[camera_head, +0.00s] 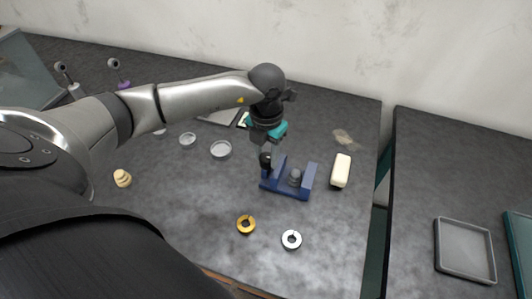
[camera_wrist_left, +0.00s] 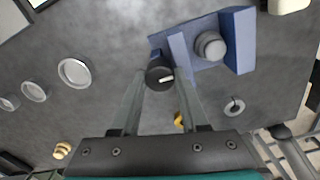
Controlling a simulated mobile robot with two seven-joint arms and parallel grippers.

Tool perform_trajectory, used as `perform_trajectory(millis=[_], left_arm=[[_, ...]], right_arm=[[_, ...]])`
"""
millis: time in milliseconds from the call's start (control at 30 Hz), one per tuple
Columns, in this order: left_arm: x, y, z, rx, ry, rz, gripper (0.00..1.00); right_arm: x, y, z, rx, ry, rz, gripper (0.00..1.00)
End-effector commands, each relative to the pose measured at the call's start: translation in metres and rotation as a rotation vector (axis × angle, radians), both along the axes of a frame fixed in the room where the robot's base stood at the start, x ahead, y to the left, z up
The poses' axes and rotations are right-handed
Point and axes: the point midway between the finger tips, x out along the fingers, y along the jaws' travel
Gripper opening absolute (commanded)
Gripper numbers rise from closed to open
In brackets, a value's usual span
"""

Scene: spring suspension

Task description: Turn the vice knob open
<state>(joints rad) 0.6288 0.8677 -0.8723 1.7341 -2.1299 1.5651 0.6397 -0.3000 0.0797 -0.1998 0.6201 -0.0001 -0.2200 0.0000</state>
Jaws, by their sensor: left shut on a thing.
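The blue vice (camera_head: 285,189) stands on the dark grey table, and it also shows in the left wrist view (camera_wrist_left: 243,32). A grey round part (camera_head: 295,176) sits between its jaws; seen from above it is a stepped cylinder (camera_wrist_left: 210,46). The black vice knob (camera_wrist_left: 159,77) with a pale mark line is at the vice's left end. My left gripper (camera_head: 266,155) reaches down over the knob. In the left wrist view its two fingers lie on either side of the knob, shut on it. My right gripper is not in view.
A cream block (camera_head: 340,171) stands right of the vice. A gold ring (camera_head: 246,224) and a silver ring (camera_head: 291,239) lie in front. Round dishes (camera_head: 221,149) and a stepped yellowish piece (camera_head: 122,178) are to the left. A grey tray (camera_head: 465,250) is on the right table, across a gap.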

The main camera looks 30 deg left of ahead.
Motion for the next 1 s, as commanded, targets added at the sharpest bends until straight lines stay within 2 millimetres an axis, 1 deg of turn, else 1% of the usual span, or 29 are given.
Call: perform_trajectory(millis=[33,433,467,500,700,733,1000], left_arm=[[0.0029,-0.0002,0.0009,-0.001,-0.011,0.007,0.0],[0.0034,-0.0002,0.0009,-0.002,-0.013,0.011,0.0],[0.0034,-0.0002,0.001,-0.002,-0.013,0.011,0.45],[0.0033,-0.0002,0.001,-0.001,-0.012,0.011,0.49],[0.0019,-0.0002,0.0005,-0.001,-0.007,0.01,0.72],[0.0018,-0.0002,0.0004,-0.001,-0.007,0.009,0.73],[0.0009,-0.0001,0.0001,-0.001,-0.004,0.009,0.73]], right_arm=[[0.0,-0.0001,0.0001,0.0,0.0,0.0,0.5],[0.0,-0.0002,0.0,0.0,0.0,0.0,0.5],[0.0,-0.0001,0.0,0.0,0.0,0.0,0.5],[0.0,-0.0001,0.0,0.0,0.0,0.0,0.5],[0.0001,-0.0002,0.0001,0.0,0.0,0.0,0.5],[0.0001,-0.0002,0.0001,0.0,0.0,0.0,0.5],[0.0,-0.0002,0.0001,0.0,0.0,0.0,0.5]])
